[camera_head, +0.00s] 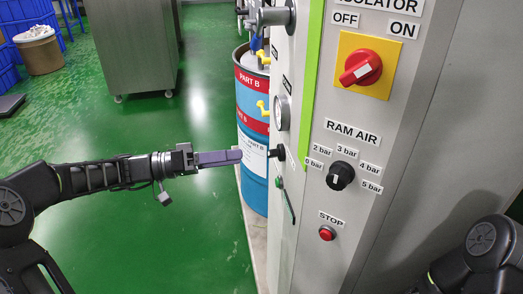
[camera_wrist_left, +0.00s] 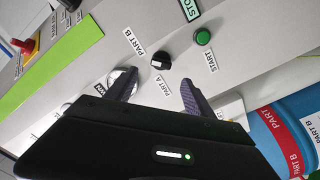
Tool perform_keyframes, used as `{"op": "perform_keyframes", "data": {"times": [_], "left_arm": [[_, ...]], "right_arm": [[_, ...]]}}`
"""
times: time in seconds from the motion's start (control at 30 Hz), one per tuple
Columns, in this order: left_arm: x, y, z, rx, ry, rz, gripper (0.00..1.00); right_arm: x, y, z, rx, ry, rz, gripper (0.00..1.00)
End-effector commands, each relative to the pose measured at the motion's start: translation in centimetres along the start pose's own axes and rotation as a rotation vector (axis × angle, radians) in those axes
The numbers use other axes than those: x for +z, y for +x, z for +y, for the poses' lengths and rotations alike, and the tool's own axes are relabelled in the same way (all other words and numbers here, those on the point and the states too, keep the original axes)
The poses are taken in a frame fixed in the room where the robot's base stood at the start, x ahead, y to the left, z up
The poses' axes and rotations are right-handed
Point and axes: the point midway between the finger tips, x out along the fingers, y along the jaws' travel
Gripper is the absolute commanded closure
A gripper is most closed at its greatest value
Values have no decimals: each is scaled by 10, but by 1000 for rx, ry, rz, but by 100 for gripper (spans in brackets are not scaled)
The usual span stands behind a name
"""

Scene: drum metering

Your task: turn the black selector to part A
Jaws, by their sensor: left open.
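The black selector (camera_wrist_left: 161,60) is a small round knob on the grey panel in the left wrist view, with a PART B label (camera_wrist_left: 134,40) at its upper left and a PART A label (camera_wrist_left: 163,86) below it. A pale mark shows on its face; which label it points to is hard to tell. In the head view the selector (camera_head: 277,152) shows edge-on. My left gripper (camera_wrist_left: 158,79) is open and empty, its fingers spread to either side below the knob, apart from it. In the head view my left gripper (camera_head: 241,156) points right at the selector. My right gripper is out of view.
A green START button (camera_wrist_left: 203,37) sits right of the selector in the wrist view. A round gauge (camera_head: 282,112) is above it in the head view. The RAM AIR knob (camera_head: 340,175) is on the adjoining face. The blue-and-red PART B drum (camera_head: 253,130) stands behind my left gripper.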

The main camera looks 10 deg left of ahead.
Motion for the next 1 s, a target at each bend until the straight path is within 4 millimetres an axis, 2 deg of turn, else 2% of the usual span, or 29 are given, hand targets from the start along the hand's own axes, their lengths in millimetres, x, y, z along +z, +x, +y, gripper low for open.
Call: {"op": "perform_keyframes", "data": {"times": [0.37, 0.53, 1.0], "left_arm": [[1, 0, 0, 1, 28, -3, 38], [0, 7, 1, 2, 26, -3, 38], [0, 71, 1, 2, 26, -3, 38]], "right_arm": [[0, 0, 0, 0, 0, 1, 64], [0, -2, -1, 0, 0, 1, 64], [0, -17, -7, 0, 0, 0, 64]]}}
